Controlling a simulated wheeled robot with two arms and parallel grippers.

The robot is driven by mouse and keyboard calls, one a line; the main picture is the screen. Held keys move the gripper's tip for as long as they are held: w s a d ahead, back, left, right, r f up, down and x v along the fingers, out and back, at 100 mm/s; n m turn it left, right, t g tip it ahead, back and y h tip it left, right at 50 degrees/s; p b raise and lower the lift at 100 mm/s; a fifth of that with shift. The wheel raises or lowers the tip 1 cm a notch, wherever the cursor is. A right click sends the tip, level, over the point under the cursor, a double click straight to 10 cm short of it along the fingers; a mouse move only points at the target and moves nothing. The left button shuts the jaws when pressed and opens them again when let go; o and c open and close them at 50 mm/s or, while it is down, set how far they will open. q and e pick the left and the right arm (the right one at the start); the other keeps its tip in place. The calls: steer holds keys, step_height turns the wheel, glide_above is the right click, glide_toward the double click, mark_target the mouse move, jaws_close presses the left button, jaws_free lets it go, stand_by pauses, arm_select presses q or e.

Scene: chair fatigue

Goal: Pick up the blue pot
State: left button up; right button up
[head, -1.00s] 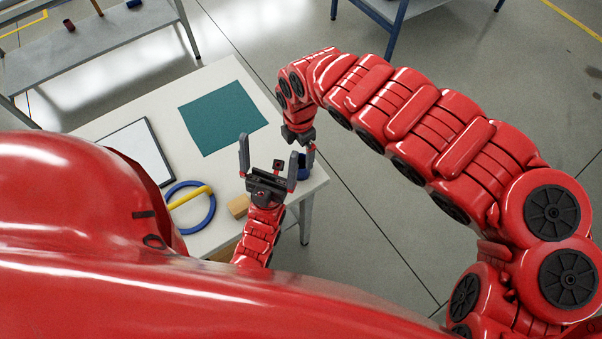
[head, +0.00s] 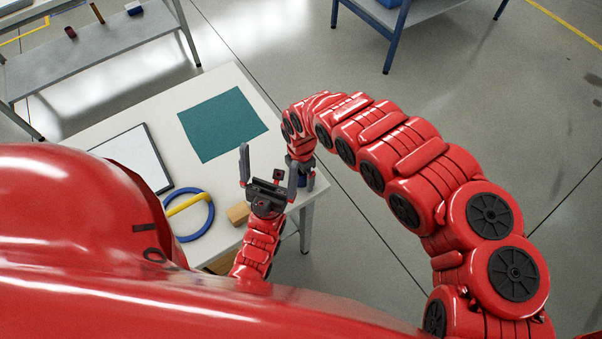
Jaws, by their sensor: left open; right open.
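The blue pot (head: 303,182) stands near the right edge of the white table. Only a small part of it shows between the grippers. My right gripper (head: 304,177) comes down over the pot from above. One open finger is beside the pot's right side; the other is hidden, and I cannot tell whether they touch it. My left gripper (head: 268,163) is open and empty, fingers spread, just left of the pot and in front of it in this view.
The white table (head: 237,85) also holds a teal mat (head: 223,123), a framed white board (head: 140,156), a blue ring (head: 209,221) with a yellow bar (head: 186,205), and a wooden block (head: 238,213). A grey shelf (head: 100,55) stands back left.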

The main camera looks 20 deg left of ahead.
steer(key=c, duration=1.4)
steer(key=shift+r, duration=0.1)
